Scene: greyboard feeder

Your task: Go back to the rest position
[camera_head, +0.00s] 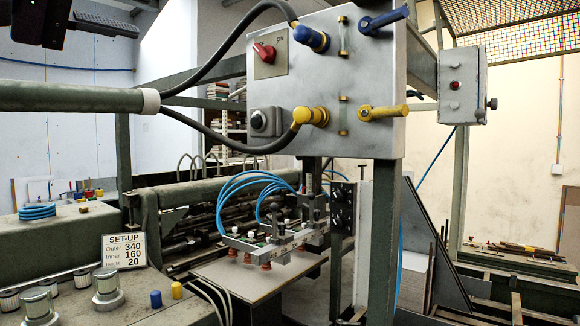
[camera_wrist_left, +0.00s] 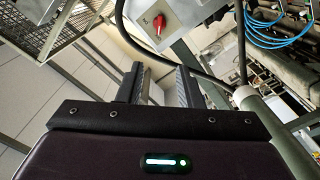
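My left gripper (camera_wrist_left: 160,72) shows in the left wrist view with its two dark fingers apart and nothing between them. Beyond the fingers is the grey control box (camera_wrist_left: 186,22) with its red switch (camera_wrist_left: 158,24). In the head view, dark parts of my left gripper (camera_head: 108,22) show at the top left, apart from the control box (camera_head: 375,90) and left of it. There, the red rotary switch (camera_head: 264,53) is on the box's left panel, beside blue and yellow levers. My right gripper is not in view.
A thick green pipe (camera_head: 70,97) crosses at the left, below my left gripper. Dark cables loop from the box. A suction-cup feeder with blue hoses (camera_head: 245,190) stands below. A set-up sign (camera_head: 124,251) stands at the lower left. A smaller box (camera_head: 462,85) hangs right.

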